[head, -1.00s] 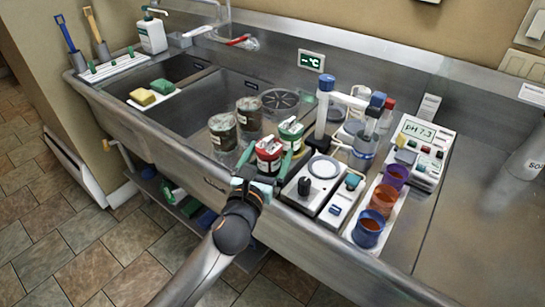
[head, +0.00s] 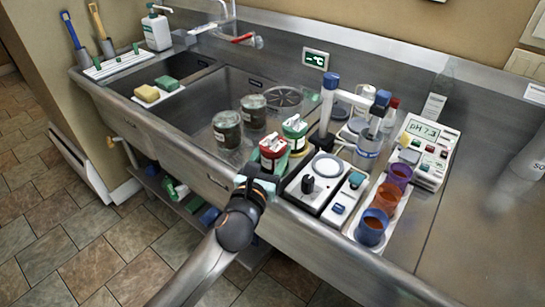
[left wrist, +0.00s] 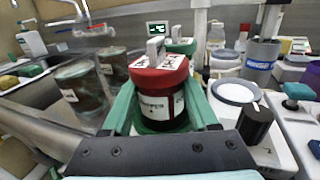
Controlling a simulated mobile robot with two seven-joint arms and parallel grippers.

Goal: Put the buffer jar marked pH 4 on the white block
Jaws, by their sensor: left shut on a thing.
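A jar with a red lid and a white tag on top (head: 272,147) stands near the front edge of the sink unit; it also shows in the left wrist view (left wrist: 160,78). Its label is too small to read for sure. My left gripper (head: 266,172) is shut on this jar, with one green finger on each side in the left wrist view (left wrist: 160,118). A similar jar with a green lid (head: 295,128) stands just behind it. Several pale items stand to the right; I cannot tell which is the white block. My right gripper is not in view.
A stirrer with a round plate and black knob (head: 309,187) stands close right of the held jar. A white rack (head: 402,207) holds coloured cups. Two dark-filled jars (head: 227,130) stand to the left. A pH meter (head: 423,140) is further right, with bare steel beyond.

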